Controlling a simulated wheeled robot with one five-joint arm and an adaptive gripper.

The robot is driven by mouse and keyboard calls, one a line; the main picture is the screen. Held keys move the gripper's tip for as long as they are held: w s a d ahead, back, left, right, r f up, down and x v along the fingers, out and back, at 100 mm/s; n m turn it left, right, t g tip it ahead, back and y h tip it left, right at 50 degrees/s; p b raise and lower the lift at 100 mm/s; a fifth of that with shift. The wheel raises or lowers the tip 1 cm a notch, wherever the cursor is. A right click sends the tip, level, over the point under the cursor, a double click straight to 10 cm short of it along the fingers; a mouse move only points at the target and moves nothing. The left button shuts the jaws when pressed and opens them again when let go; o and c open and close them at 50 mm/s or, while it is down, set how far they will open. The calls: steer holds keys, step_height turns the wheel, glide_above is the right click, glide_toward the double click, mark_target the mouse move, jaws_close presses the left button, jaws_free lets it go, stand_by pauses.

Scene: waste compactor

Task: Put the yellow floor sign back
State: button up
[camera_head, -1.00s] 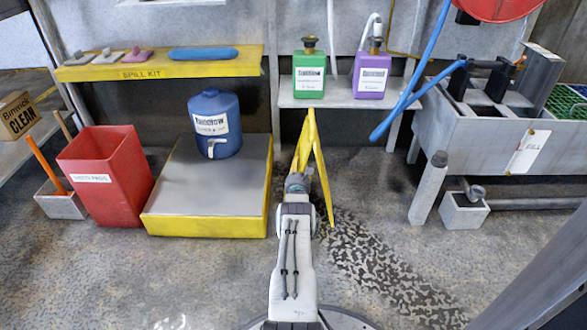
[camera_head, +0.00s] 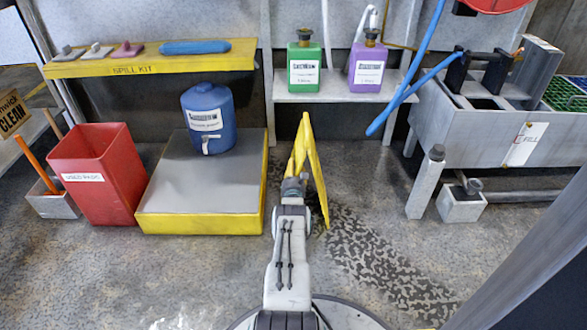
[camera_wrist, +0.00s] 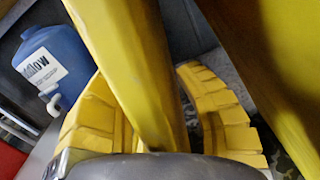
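The yellow floor sign (camera_head: 319,178) stands upright like a folded A-frame in the middle of the head view, in front of the bench. My gripper (camera_head: 297,178) is at its left leg. In the wrist view one yellow panel of the floor sign (camera_wrist: 128,70) runs between the two yellow padded fingers of my gripper (camera_wrist: 145,80). The fingertips lie close against both sides of this panel. A second yellow panel fills the right of that view. The sign's lower left part is hidden behind my arm, and I cannot tell whether its feet touch the floor.
A yellow-edged platform (camera_head: 200,222) with a blue jug (camera_head: 209,120) and a red bin (camera_head: 98,178) stand left. Green (camera_head: 304,72) and purple (camera_head: 368,73) bottles are on a shelf behind. A grey machine (camera_head: 475,135) and concrete blocks (camera_head: 462,202) are right. A dark patterned trail marks the floor.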

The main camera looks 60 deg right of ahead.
steer(key=shift+o, duration=0.9)
steer(key=shift+s+a+r+p, duration=0.2)
steer(key=shift+s+a+p, duration=0.2)
steer(key=shift+a+p, duration=0.5)
steer(key=p+v, duration=0.9)
steer(key=v, duration=0.1)
steer(key=shift+f+p, duration=0.15)
steer(key=shift+p, duration=0.25)
steer(key=shift+s, duration=0.1)
